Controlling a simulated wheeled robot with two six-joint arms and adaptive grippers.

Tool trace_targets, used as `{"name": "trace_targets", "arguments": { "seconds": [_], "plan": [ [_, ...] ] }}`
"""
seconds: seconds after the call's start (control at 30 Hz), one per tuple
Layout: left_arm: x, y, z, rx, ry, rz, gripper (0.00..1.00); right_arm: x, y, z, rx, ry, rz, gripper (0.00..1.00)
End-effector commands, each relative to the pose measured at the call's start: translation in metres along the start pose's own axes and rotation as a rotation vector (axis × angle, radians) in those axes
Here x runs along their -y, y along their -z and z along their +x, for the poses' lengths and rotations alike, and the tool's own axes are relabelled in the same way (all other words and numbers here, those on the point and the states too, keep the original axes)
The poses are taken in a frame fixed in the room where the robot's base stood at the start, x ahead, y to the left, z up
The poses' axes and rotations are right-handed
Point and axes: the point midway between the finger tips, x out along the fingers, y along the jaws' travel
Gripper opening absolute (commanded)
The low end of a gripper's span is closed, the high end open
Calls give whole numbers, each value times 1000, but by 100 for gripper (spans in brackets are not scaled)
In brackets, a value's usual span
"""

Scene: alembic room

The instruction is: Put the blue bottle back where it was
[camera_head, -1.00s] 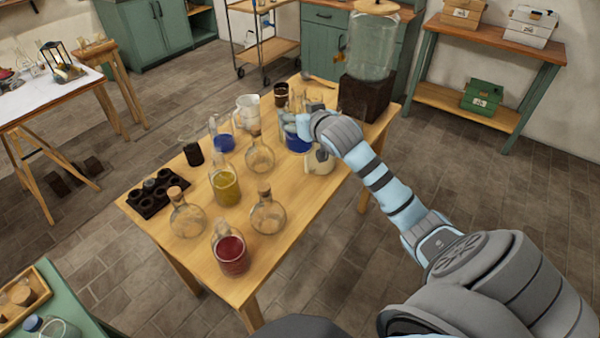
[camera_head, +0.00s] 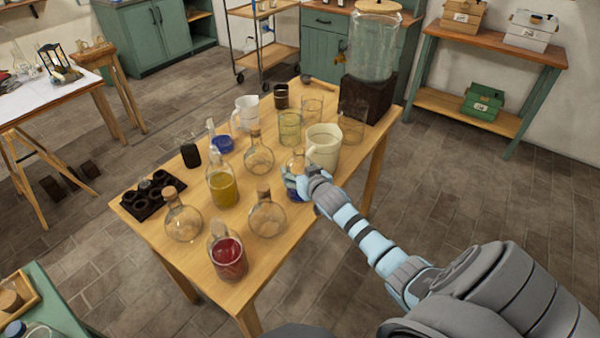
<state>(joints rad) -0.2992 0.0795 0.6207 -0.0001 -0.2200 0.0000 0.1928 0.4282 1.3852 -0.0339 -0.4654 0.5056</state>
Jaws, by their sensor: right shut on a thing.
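My right gripper (camera_head: 303,178) is shut on the blue bottle (camera_head: 292,192), a clear glass bottle with dark blue liquid. The gripper partly covers it. The bottle is at the table's right edge, in front of the cream jug (camera_head: 323,147). I cannot tell whether its base touches the wooden table (camera_head: 203,259). A smaller vessel with blue contents (camera_head: 223,144) stands farther left. A yellow bottle (camera_head: 222,188) and a red bottle (camera_head: 228,258) stand nearer the left and front. My left gripper is not in view.
Round corked flasks (camera_head: 258,158) (camera_head: 267,219) (camera_head: 183,222) stand close by. Clear glasses (camera_head: 290,127) and a white pitcher (camera_head: 246,113) stand behind. A black holder (camera_head: 149,197) lies at the left end. A large dispenser on a dark block (camera_head: 367,96) fills the far right corner.

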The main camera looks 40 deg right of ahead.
Motion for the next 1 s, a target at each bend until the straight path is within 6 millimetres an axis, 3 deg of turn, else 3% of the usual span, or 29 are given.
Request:
{"name": "trace_targets", "arguments": {
  "seconds": [0.13, 0.17, 0.27, 0.67, 0.77, 1.0],
  "plan": [
    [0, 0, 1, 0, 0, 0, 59, 0, 0, 1, -3, 1, -1, 8],
    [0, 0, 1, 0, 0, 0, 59, 0, -1, 0, 0, 0, 0, 69],
    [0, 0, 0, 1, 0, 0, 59, 0, -1, 0, 0, 0, 0, 85],
    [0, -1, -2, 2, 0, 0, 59, 0, 2, -3, 1, 0, -1, 86],
    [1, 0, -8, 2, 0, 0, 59, -1, 2, -18, 1, 0, -3, 86],
    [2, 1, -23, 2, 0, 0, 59, 0, 3, -82, 2, 1, -5, 86]
  ]
}}
